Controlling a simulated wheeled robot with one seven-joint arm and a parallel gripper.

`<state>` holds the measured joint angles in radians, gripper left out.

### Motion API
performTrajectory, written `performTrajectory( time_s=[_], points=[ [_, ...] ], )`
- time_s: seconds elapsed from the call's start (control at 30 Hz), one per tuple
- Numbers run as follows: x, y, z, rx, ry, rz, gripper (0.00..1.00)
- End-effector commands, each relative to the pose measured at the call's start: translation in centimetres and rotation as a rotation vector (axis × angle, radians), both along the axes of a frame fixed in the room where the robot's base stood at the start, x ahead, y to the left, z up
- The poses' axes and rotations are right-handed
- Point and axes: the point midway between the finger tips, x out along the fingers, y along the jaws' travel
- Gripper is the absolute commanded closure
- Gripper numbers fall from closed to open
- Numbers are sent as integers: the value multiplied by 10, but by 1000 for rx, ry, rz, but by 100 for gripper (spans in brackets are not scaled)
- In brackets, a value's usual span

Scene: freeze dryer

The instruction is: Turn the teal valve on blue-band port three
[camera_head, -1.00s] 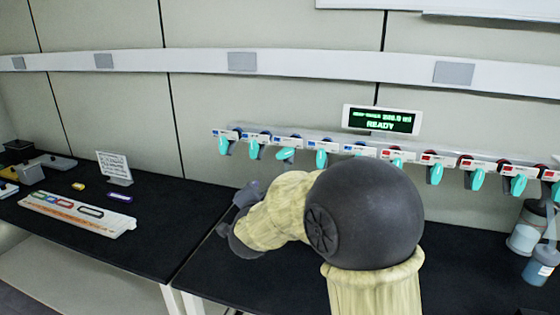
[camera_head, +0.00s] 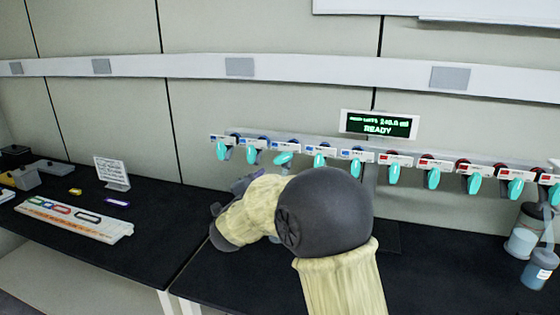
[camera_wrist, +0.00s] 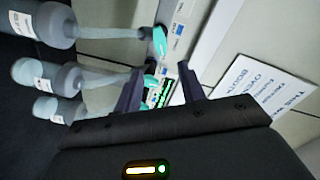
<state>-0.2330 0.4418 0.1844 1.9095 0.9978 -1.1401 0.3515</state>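A row of ports with teal handles runs along the wall in the head view. The left ones carry blue bands. The third blue-band port's teal valve (camera_head: 284,158) lies slanted sideways, while its neighbours hang down. My gripper (camera_head: 242,184) is in front of and below the left ports, partly hidden by my arm. In the wrist view my gripper (camera_wrist: 156,72) has its two dark fingers spread apart, with nothing held between them. A teal handle (camera_wrist: 151,80) appears beyond the left finger, and another teal handle (camera_wrist: 160,40) is above it. I cannot tell which ports these are.
A lit display (camera_head: 379,124) reading READY stands above the ports. Red-band ports (camera_head: 433,160) continue to the right. Bottles (camera_head: 525,235) stand at the far right; several labelled flasks (camera_wrist: 55,75) fill the wrist view's left. A white rack (camera_head: 75,218) lies on the left bench.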

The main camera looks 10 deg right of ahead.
Motion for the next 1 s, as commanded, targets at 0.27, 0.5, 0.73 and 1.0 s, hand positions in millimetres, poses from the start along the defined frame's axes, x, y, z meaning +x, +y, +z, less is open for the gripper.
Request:
performTrajectory(
  time_s=[0.27, 0.5, 0.73, 1.0],
  points=[
    [45, -26, 2, -1, 1, -5, 60],
    [83, -45, 2, 1, 1, -4, 60],
    [114, -61, 2, 0, 0, -4, 60],
    [125, -66, 0, -2, 1, -1, 60]
  ],
)
